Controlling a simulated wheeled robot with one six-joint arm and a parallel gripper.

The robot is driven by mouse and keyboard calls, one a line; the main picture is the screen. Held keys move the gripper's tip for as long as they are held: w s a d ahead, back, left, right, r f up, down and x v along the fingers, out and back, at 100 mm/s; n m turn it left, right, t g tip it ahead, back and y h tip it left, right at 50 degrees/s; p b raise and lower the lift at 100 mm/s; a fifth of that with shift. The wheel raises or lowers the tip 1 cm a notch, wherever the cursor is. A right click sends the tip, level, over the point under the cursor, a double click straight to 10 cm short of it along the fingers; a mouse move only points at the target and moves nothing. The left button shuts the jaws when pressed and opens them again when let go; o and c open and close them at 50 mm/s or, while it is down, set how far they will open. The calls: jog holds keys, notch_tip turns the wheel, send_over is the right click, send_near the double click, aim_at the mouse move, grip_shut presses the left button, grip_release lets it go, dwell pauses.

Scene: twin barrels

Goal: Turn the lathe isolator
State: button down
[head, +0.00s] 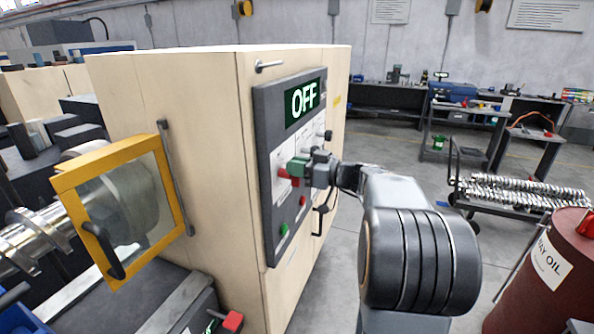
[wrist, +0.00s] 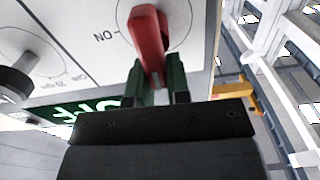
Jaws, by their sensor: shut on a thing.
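The lathe isolator is a red handle (head: 284,174) on the dark control panel (head: 262,130) at the side of a cream cabinet. In the wrist view, the red handle (wrist: 149,38) stands out from a round dial on a pale plate, beside an upside-down "ON" mark. My gripper (head: 297,169) reaches the panel from the right, its green fingers (wrist: 157,78) on either side of the handle and shut on it. The green display (head: 305,102) above reads OFF. The fingers and hand hide part of the dial in the head view.
A black knob (wrist: 14,85) is beside the isolator plate in the wrist view. A green button (head: 284,230) is lower on the panel. A yellow-framed guard (head: 118,210) is left of the cabinet (head: 180,130). A red oil barrel (head: 550,275) and a loaded cart (head: 522,208) stand right.

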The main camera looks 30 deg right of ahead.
aim_at(284, 167)
jog(key=m+b, duration=0.1)
jog(key=b, duration=0.1)
jog(key=f+m+b, duration=0.1)
jog(key=b, duration=0.2)
jog(key=shift+w+d+f, duration=0.2)
jog(key=shift+f, duration=0.1)
jog(key=m, duration=0.1)
jog(key=m+b, duration=0.1)
jog(key=b, duration=0.1)
jog(key=shift+w+d+r+m, duration=0.1)
jog(key=shift+w+d+m, duration=0.15)
jog(key=shift+m, duration=0.15)
jog(key=m, duration=0.1)
jog(key=m+b, duration=0.1)
jog(key=shift+w+d+m, duration=0.15)
jog(key=shift+d+m, duration=0.05)
jog(key=shift+m, duration=0.2)
jog(key=m, duration=0.3)
jog(key=f+m+b, duration=0.1)
jog(key=m, duration=0.1)
jog(key=shift+w+d, duration=0.25)
jog(key=shift+w, duration=0.05)
jog(key=shift+f+m, duration=0.25)
jog(key=shift+m, duration=0.9)
jog(key=shift+f+m, duration=0.25)
jog(key=shift+m, duration=0.9)
jog(key=c, duration=1.1)
grip_release()
jog(key=shift+r, duration=0.15)
